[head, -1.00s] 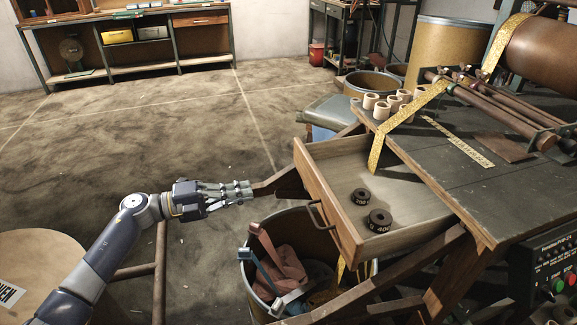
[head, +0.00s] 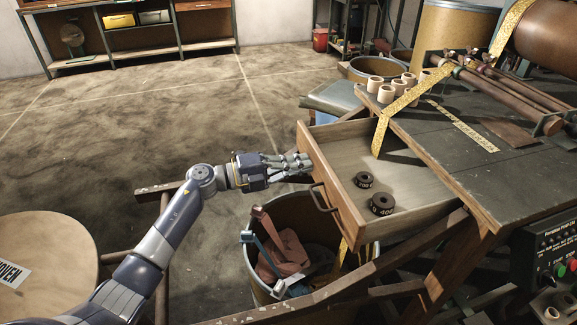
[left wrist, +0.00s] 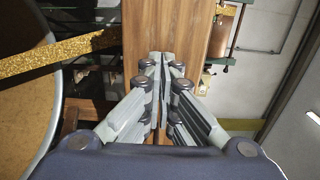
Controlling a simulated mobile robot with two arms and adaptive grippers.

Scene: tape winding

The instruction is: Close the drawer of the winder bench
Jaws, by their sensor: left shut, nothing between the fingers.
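The drawer (head: 334,205) of the winder bench (head: 475,160) stands pulled out toward the left, with its wooden front facing my left arm. A dark metal handle (head: 321,197) is on the front. Two black rolls (head: 381,204) lie inside the drawer. My left gripper (head: 308,160) is shut and empty, its fingertips at the far part of the drawer front, beyond the handle. In the left wrist view the shut fingers (left wrist: 160,62) point at a brown wooden panel (left wrist: 185,32); whether they touch it I cannot tell. My right gripper is not in view.
A bin (head: 256,288) with cloths and tools stands under the drawer. A gold tape strip (head: 378,138) hangs from the bench edge over the drawer's far end. A round table (head: 45,250) is at the lower left. Open floor lies beyond my left arm.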

